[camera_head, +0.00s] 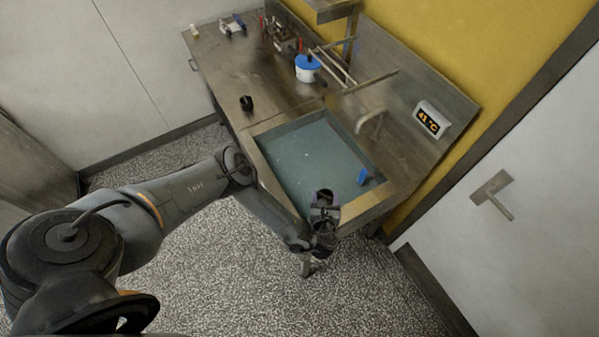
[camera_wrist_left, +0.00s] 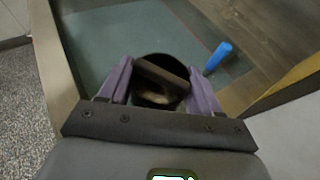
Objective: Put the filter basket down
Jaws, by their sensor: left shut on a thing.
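The filter basket (camera_wrist_left: 160,92) is a dark round pot with a bar across its top, seen from above in the left wrist view. My left gripper (camera_wrist_left: 159,80) is shut on it, with a purple finger at each side. In the head view my left gripper (camera_head: 324,197) is over the near edge of the teal-floored basin (camera_head: 310,155). The basket shows there only as a small dark shape at the gripper. Its underside is hidden. My right gripper is not in view.
A blue object (camera_head: 362,177) is at the basin's right side, near a tap (camera_head: 372,118). On the steel counter (camera_head: 215,70) are a small black cup (camera_head: 246,103) and a white pot with a blue top (camera_head: 306,68). The counter around the cup is largely clear.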

